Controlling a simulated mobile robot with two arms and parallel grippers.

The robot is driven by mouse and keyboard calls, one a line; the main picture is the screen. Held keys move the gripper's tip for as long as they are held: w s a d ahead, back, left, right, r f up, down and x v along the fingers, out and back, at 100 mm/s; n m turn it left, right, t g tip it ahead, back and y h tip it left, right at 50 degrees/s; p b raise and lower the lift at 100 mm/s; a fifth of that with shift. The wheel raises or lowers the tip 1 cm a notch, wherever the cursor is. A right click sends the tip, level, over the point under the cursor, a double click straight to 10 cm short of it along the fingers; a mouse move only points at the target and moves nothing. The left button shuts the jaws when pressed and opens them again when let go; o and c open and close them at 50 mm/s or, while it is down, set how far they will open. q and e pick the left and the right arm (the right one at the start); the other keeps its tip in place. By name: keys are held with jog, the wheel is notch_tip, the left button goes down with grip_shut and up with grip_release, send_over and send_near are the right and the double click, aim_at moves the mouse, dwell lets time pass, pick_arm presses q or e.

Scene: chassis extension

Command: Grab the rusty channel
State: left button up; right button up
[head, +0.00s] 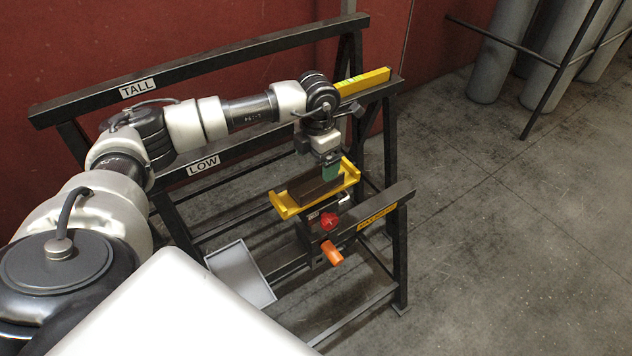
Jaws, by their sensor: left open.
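The rusty channel (312,190) is a short, dark brown piece lying in a yellow cradle (287,212) on the dark metal rack. My left arm reaches in from the left over the rack. My left gripper (331,174) points down at the right end of the channel, with greenish fingertips. It is open. The fingers overlap the channel's end in the picture, and I cannot tell whether they touch it or straddle it. My right gripper is not in view.
The rack has bars labelled TALL (138,87) and LOW (203,166). A yellow level (363,83) lies on the LOW bar. A red knob (329,221) and an orange handle (332,253) sit below the cradle. A grey tray (240,272) is at front left. Grey cylinders (497,50) stand far right.

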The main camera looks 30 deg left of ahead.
aim_at(316, 178)
pick_arm(q)
jog(key=shift+f, duration=0.8)
notch_tip(316, 178, down, 4)
jog(key=shift+s+f+p, duration=0.1)
jog(key=shift+f+p, duration=0.05)
jog(key=shift+p, duration=0.65)
jog(key=shift+f, duration=0.45)
jog(key=c, duration=1.4)
jog(key=shift+r, duration=0.1)
jog(key=shift+c, duration=0.5)
jog(key=shift+a, duration=0.1)
